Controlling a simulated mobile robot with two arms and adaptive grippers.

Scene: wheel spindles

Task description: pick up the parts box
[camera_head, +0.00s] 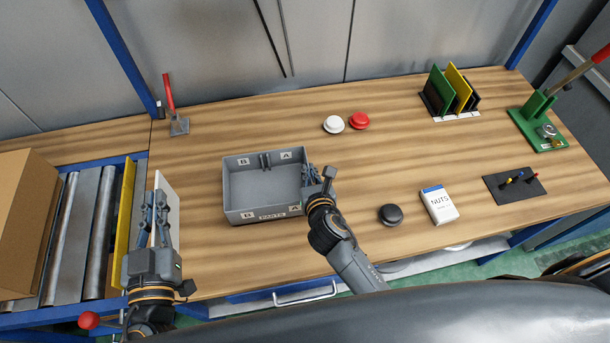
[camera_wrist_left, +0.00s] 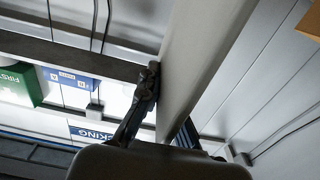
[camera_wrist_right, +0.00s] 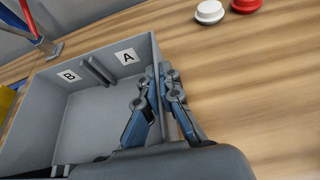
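The parts box (camera_head: 240,213) is a grey open tray on the bench, with A and B labels inside and a PARTS label on its front. Inside it shows a small divider near the back wall, and no loose parts. My right gripper (camera_head: 318,178) is at its right wall. In the right wrist view the fingers (camera_wrist_right: 160,88) lie on either side of that wall and close together on it. My left gripper (camera_head: 157,208) is left of the box, shut on an upright white panel (camera_head: 172,207).
A yellow plate (camera_head: 124,225), rollers (camera_head: 68,240) and a cardboard box (camera_head: 25,215) are at left. White (camera_head: 334,124) and red (camera_head: 358,121) buttons are behind the box. A black knob (camera_head: 390,214) and NUTS pack (camera_head: 440,205) stand to the right. A red-handled lever (camera_head: 178,122) is behind.

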